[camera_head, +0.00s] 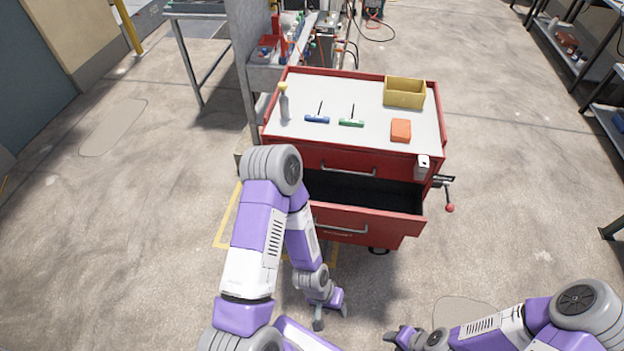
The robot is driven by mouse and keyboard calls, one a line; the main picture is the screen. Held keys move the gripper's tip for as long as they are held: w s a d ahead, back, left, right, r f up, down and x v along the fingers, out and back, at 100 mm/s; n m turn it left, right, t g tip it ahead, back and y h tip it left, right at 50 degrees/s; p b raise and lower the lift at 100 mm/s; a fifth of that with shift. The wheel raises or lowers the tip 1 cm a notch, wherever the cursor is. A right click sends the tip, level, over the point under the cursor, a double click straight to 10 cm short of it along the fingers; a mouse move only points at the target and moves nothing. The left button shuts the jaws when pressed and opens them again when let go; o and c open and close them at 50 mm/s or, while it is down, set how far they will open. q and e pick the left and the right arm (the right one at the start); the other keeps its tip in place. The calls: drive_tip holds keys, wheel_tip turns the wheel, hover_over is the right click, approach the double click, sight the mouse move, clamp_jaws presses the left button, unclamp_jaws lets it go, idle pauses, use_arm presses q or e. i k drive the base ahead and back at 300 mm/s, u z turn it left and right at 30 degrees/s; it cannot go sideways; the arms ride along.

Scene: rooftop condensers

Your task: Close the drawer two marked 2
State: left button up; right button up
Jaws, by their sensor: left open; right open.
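A red tool cabinet (438,120) stands ahead of me. Its top drawer (310,160) is shut. The drawer below it (398,224) is pulled out toward me, and its dark inside looks empty. No number is readable on the drawer fronts, and my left arm hides the left part of the open drawer. My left gripper (332,316) is open and empty, low in front of the drawer and apart from it. My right gripper (390,337) is open and empty at the bottom edge of the picture, farther from the cabinet.
On the cabinet top are a yellow bin (404,93), an orange block (401,130), a spray bottle (284,103), and blue (317,119) and green (351,123) handled tools. A red-knobbed vise handle (449,207) sticks out at the right side. The floor to the right is clear.

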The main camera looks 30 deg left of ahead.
sight(365, 209)
drive_tip(key=z, duration=0.1)
drive_tip(key=k, duration=0.4)
drive_tip(key=u, duration=1.25)
